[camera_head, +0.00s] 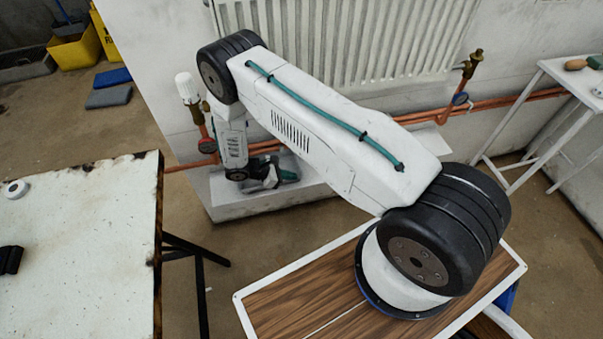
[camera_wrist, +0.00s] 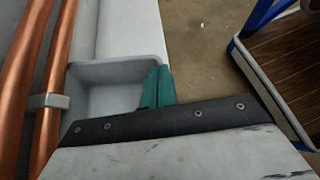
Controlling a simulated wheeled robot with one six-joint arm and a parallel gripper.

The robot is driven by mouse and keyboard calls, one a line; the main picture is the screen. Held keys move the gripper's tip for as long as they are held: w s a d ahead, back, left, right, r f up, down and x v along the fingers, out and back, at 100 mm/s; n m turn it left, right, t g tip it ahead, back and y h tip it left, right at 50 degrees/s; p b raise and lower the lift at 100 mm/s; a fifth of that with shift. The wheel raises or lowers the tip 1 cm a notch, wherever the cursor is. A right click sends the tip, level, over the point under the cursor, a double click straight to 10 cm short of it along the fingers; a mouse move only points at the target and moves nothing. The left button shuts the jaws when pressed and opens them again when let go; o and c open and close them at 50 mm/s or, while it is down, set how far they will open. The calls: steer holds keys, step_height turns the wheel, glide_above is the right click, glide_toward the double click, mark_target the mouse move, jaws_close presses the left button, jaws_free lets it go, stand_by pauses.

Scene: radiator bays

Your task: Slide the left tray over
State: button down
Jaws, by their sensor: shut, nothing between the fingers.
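A shallow light-grey tray (camera_wrist: 108,92) lies below the copper pipes in the wrist view. My gripper's teal fingers (camera_wrist: 156,87) are together at the tray's right edge, with nothing between them. Whether they touch the tray wall, I cannot tell. In the head view my gripper (camera_head: 284,177) points down and right, low over the white ledge under the radiator. My arm and gripper hide much of the tray there. The near end of the tray is hidden by my gripper body in the wrist view.
Copper pipes (camera_wrist: 28,75) run close beside the tray. A white-capped valve (camera_head: 187,90) stands left of my gripper and a brass valve (camera_head: 472,65) to the right. The radiator (camera_head: 400,40) is behind my arm. A stained white table (camera_head: 80,235) stands at left, a white-legged table (camera_head: 575,75) at right.

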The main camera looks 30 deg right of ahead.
steer(key=a, duration=0.2)
steer(key=w+a, duration=0.1)
steer(key=a, duration=0.5)
steer(key=shift+w+f, duration=0.2)
steer(key=shift+w, duration=0.2)
steer(key=shift+r, duration=0.8)
steer(key=v, duration=0.7)
steer(key=shift+a+f, duration=0.2)
steer(key=shift+a, duration=0.1)
